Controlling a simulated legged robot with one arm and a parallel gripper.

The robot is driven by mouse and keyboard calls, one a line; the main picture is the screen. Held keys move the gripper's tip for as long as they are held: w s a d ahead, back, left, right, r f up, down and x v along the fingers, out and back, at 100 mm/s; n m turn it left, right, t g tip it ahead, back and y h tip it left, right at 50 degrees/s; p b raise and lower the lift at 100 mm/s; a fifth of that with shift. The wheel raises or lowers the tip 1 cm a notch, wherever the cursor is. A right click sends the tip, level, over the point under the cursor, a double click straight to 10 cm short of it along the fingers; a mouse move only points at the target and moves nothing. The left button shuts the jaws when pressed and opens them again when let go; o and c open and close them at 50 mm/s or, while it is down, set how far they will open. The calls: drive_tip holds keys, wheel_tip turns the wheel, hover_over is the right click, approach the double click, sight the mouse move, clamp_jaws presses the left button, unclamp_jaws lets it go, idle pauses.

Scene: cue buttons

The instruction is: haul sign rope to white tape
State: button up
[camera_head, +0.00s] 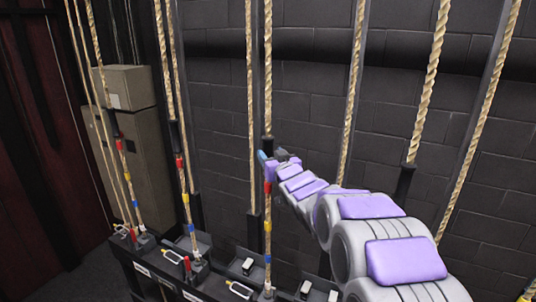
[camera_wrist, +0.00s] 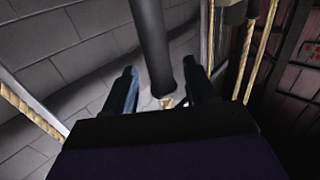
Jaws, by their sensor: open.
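My gripper (camera_head: 270,160) is at the middle rope (camera_head: 268,70) in the head view, by the dark sleeve on it. Red, yellow and blue tape bands show on this rope below my gripper. In the wrist view my gripper (camera_wrist: 161,80) is open, with a dark cylinder (camera_wrist: 152,45) between its two fingers; I cannot tell whether they touch it. I cannot read which rope is the sign rope, and I cannot make out a white tape clearly.
Another banded rope (camera_head: 184,200) hangs to the left, and more ropes hang to the right. A dark rail (camera_head: 205,243) with handles and small labels runs along the bottom. A grey cabinet (camera_head: 130,160) with a box (camera_head: 126,87) on it stands left. A block wall is behind.

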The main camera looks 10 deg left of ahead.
drive_tip(key=b+v, duration=0.1)
drive_tip(key=v, duration=1.2)
idle(0.4)
drive_tip(key=s+d+f+m+g+h+b, duration=0.2)
drive_tip(key=s+d+f+g+h+b, duration=0.2)
drive_tip(key=s+d+f, duration=0.45)
drive_tip(key=s+d+f+m+g+h+b, duration=0.2)
drive_tip(key=s+d+f+g+h+b, duration=0.25)
drive_tip(key=s+f, duration=0.75)
drive_tip(key=s+d+f+g+b, duration=0.1)
drive_tip(key=s+f+g, duration=0.2)
drive_tip(key=s, duration=0.5)
drive_tip(key=s+d+f+g+b, duration=0.1)
drive_tip(key=s+f+g+b, duration=0.1)
drive_tip(key=s+f, duration=0.3)
drive_tip(key=s+d+f+m+g+b, duration=0.1)
drive_tip(key=s+f+g, duration=0.3)
drive_tip(key=s, duration=0.9)
drive_tip(key=shift+g+y+b, duration=0.35)
drive_tip(key=shift+y+b, duration=0.1)
drive_tip(key=shift+b, duration=0.3)
